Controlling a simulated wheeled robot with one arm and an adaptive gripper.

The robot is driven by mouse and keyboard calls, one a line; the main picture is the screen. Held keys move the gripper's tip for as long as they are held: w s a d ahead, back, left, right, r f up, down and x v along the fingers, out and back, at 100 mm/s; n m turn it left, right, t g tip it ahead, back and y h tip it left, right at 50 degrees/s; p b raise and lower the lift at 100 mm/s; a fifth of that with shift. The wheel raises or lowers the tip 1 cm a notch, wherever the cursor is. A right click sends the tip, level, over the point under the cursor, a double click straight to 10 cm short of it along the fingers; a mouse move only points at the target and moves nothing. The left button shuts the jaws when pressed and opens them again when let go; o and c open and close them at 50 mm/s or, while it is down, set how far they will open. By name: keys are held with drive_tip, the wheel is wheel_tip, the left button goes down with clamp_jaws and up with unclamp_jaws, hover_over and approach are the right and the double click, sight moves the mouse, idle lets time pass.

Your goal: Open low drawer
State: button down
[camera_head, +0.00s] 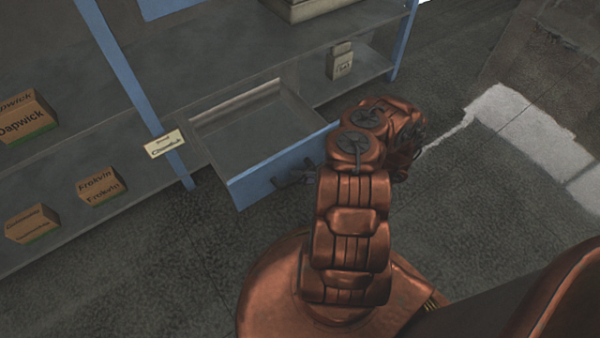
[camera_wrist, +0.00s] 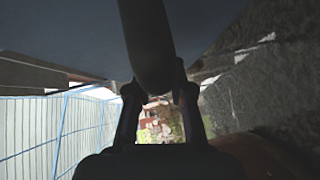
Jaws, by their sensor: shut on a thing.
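The low drawer (camera_head: 262,179) has a blue front and grey inside. It stands pulled out from the lower part of the blue-framed shelf in the head view, and its inside looks empty. A dark handle (camera_head: 292,174) is on its front. In the wrist view the dark handle bar (camera_wrist: 147,45) runs down between the fingers, with the drawer front (camera_wrist: 60,40) behind it. My gripper (camera_wrist: 158,92) is shut on the handle. In the head view the gripper is mostly hidden by my copper-coloured arm.
The shelf's blue post (camera_head: 125,75) stands left of the drawer, with a label (camera_head: 164,144) on it. Boxes (camera_head: 101,187) sit on the shelf boards at left, and a small box (camera_head: 340,62) sits behind the drawer. The floor (camera_head: 480,200) at right is clear.

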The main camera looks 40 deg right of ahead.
drive_tip(key=shift+d, duration=0.1)
drive_tip(key=c, duration=1)
unclamp_jaws()
drive_tip(key=v, duration=1.2)
